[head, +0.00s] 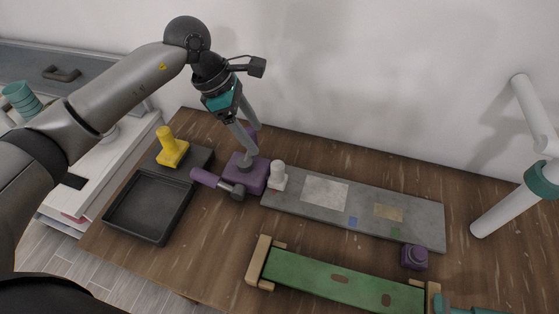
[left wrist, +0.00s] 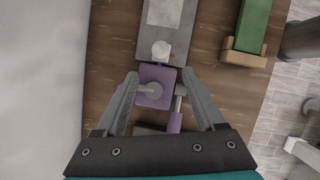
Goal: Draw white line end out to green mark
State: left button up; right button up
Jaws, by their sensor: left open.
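A white knob-like line end (head: 278,176) sits at the left end of a long grey board (head: 300,208), right beside a purple block (head: 250,182) with a grey post on top. The knob also shows in the left wrist view (left wrist: 161,50), just beyond the purple block (left wrist: 155,88). A small green mark (head: 396,232) lies toward the board's right end. My left gripper (head: 249,141) is open and empty above the purple block. In the left wrist view its fingers (left wrist: 160,82) spread to either side of the block, with the knob beyond the tips. I do not see my right gripper.
The board also bears a pale plate (head: 325,191), a blue mark (head: 352,222) and a tan plate (head: 389,212). A green beam (head: 330,278) stands in front.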

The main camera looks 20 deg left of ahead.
aim_at(274, 164)
pick_arm(q)
jog(key=x, duration=1.3)
jog(key=shift+d+f+p, duration=0.2)
jog(key=shift+f+p, duration=0.05)
jog(key=shift+p, duration=0.05)
pick_arm(e)
jog(key=shift+s+r, duration=0.3)
jog(key=shift+s, duration=0.1)
pick_arm(q)
grip_shut()
pick_arm(e)
jog(key=shift+s, duration=0.15)
